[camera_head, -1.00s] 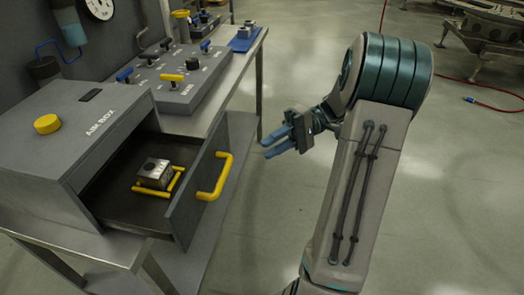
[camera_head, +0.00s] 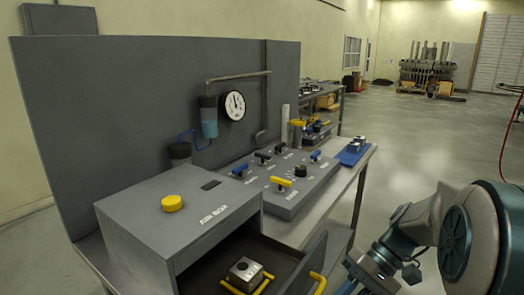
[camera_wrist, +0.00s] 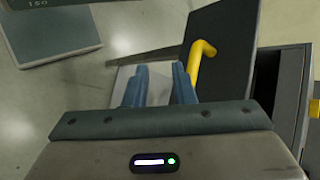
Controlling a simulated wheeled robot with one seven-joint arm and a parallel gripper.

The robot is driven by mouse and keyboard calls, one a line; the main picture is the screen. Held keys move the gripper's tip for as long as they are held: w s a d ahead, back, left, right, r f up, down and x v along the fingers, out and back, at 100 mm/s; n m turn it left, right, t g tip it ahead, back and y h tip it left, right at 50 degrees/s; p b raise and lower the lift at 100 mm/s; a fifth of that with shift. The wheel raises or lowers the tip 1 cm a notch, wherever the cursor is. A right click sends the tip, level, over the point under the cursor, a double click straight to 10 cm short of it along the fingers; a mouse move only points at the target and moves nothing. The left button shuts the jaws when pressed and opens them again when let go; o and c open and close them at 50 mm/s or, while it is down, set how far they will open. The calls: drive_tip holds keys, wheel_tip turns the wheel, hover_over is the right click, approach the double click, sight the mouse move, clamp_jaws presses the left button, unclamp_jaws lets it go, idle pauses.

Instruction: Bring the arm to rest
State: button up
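My arm (camera_head: 470,235) shows at the lower right of the head view, bent, beside the bench. In the wrist view my gripper (camera_wrist: 160,70) has two blue fingers apart with nothing between them. In the head view the gripper's fingers are mostly cut off by the bottom edge.
A lever panel (camera_head: 300,190), a gauge (camera_head: 232,106) and a blue tray (camera_head: 352,153) are behind. Open floor lies right of the bench.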

drive_tip(key=s+a+r+t+h+p, duration=0.1)
drive_tip(key=s+r+t+h+p, duration=0.2)
drive_tip(key=s+t+h, duration=0.2)
drive_tip(key=t+h, duration=0.1)
drive_tip(key=h, duration=0.2)
drive_tip(key=shift+s+a+t+h, duration=0.2)
drive_tip(key=shift+t+h, duration=0.1)
drive_tip(key=shift+t, duration=0.1)
